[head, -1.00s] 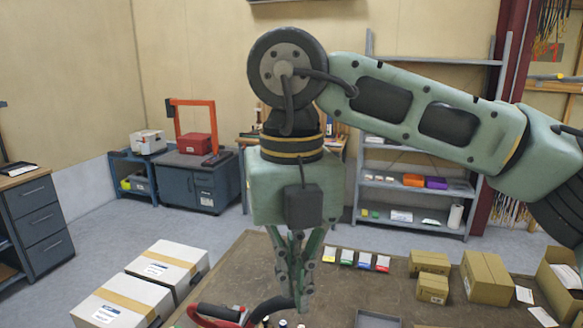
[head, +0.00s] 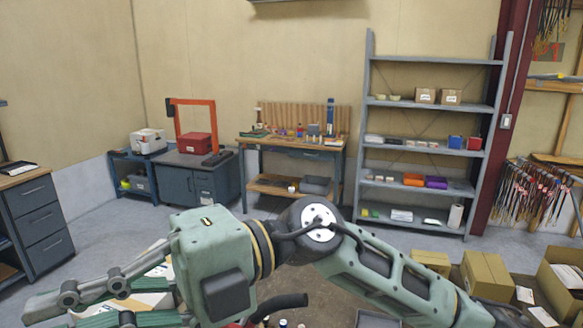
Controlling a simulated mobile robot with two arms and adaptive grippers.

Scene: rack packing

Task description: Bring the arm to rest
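My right arm reaches in from the lower right, its wrist in the lower middle. My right gripper (head: 62,308) points left across the lower left, in front of the white boxes. Its fingers are seen from the side and partly cut off by the bottom edge, so how far they are apart is unclear. I see no object held between them. My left arm and gripper are not in view.
The brown table (head: 335,290) is mostly hidden behind my arm. Cardboard boxes (head: 487,276) stand at its right, and a dark curved handle (head: 280,305) shows near the bottom. A grey shelf rack (head: 368,150) and a workbench (head: 290,147) stand at the back.

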